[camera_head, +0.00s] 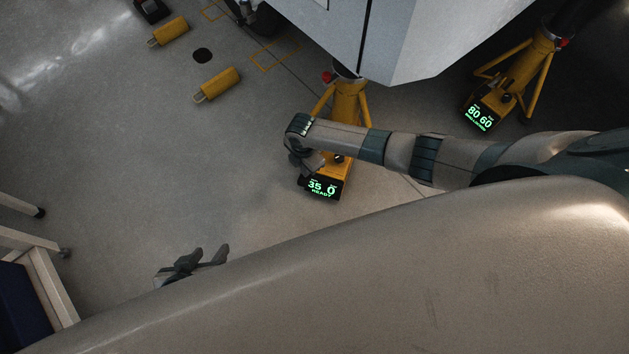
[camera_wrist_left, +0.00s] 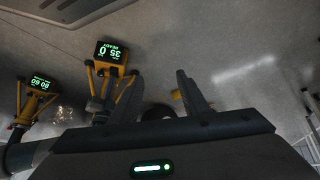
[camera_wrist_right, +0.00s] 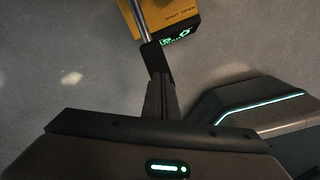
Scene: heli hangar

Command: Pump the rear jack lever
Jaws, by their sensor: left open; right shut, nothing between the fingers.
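A yellow jack (camera_head: 348,102) stands under the white airframe, its display (camera_head: 322,186) reading 35, 0 and READY. It also shows in the left wrist view (camera_wrist_left: 103,90). My right gripper (camera_head: 306,168) is beside this jack, near the display. In the right wrist view, my right gripper (camera_wrist_right: 159,80) is shut, its tips at the end of the black lever grip (camera_wrist_right: 155,60). Whether they touch cannot be told. The lever's metal rod (camera_wrist_right: 140,20) runs up to the yellow jack body (camera_wrist_right: 178,14). My left gripper (camera_head: 210,252) is open and empty, well left of the jack.
A second yellow jack (camera_head: 535,62) at upper right has a display (camera_head: 480,117) reading 80 and 60. Yellow chocks (camera_head: 217,84) lie at upper left. A white-framed cart (camera_head: 45,280) stands at lower left. The floor between is clear. The airframe (camera_head: 430,40) overhangs the jacks.

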